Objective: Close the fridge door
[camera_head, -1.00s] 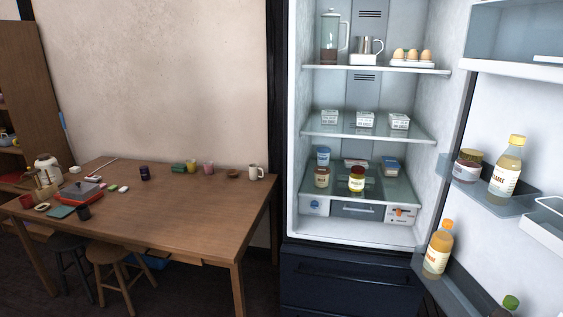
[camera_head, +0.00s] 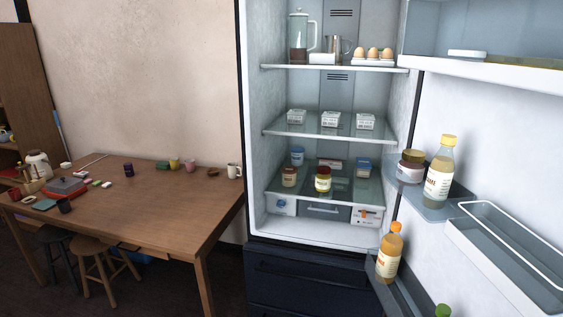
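The fridge (camera_head: 258,120) stands open in the middle of the head view, with lit shelves inside. Its door (camera_head: 500,150) is swung wide open to the right, its inner side facing me. The door carries a jar (camera_head: 411,166), a bottle with a yellow cap (camera_head: 439,172) and an orange-capped bottle (camera_head: 389,254) in its bins. A green cap shows at the bottom edge. The door's outer side and free edge are not visible. Neither of my grippers is in view.
A wooden table (camera_head: 150,215) with mugs and small items stands to the left of the fridge. Two stools (camera_head: 95,262) are under its front edge. A dark drawer (camera_head: 305,280) is shut below the fridge compartment. Dark floor shows between table and fridge.

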